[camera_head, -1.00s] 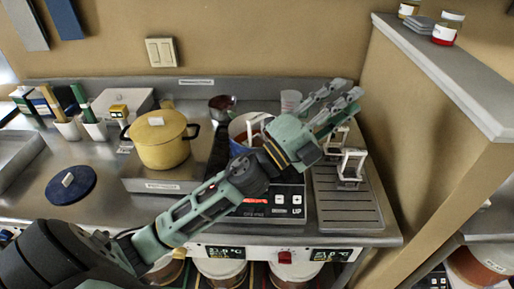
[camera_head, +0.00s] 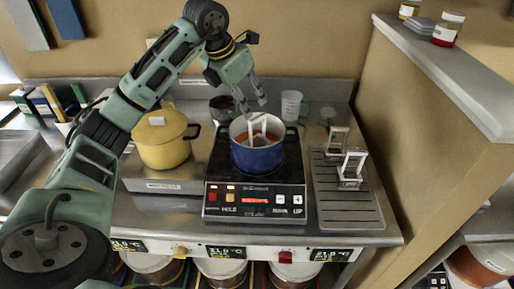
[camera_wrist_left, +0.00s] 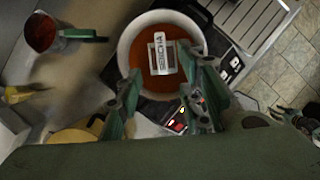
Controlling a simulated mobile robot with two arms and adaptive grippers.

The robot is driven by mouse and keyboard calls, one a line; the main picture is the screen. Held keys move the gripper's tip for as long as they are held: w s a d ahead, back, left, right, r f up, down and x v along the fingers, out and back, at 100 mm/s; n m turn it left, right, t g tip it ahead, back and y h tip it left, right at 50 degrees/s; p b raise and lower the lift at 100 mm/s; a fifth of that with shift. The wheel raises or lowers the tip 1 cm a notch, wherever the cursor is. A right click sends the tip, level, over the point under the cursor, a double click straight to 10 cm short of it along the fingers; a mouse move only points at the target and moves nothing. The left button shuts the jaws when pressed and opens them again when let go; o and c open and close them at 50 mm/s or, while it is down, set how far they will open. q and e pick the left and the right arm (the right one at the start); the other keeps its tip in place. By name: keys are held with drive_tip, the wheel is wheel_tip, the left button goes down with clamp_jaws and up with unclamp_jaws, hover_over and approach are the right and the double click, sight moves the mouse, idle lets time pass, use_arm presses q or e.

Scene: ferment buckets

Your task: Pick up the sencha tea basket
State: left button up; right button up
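The sencha tea basket, a white frame with a handle (camera_head: 257,127), stands in the blue pot (camera_head: 258,158) of reddish-brown liquid. In the left wrist view its label (camera_wrist_left: 167,41) reads SENCHA upside down. My left gripper (camera_head: 251,100) is open and empty, pointing down above the far side of the pot, apart from the basket. In the left wrist view its two fingers (camera_wrist_left: 165,88) are spread, with the basket beyond their tips.
The pot stands on a black hot plate (camera_head: 255,198). Two similar baskets (camera_head: 338,138) (camera_head: 351,168) stand on the drain rack (camera_head: 345,208) at the right. A yellow lidded pot (camera_head: 160,143) is at the left, and a measuring cup (camera_head: 291,104) behind. A raised shelf (camera_head: 445,75) borders the right.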

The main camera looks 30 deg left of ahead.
sight(257, 117)
use_arm(q)
drive_tip(key=p+x, duration=0.3)
drive_tip(key=x, duration=0.4)
drive_tip(key=shift+w+d, duration=0.15)
drive_tip(key=shift+w, duration=0.05)
drive_tip(key=shift+w+f, duration=0.15)
drive_tip(key=shift+f, duration=0.1)
drive_tip(key=shift+c, duration=0.4)
clamp_jaws()
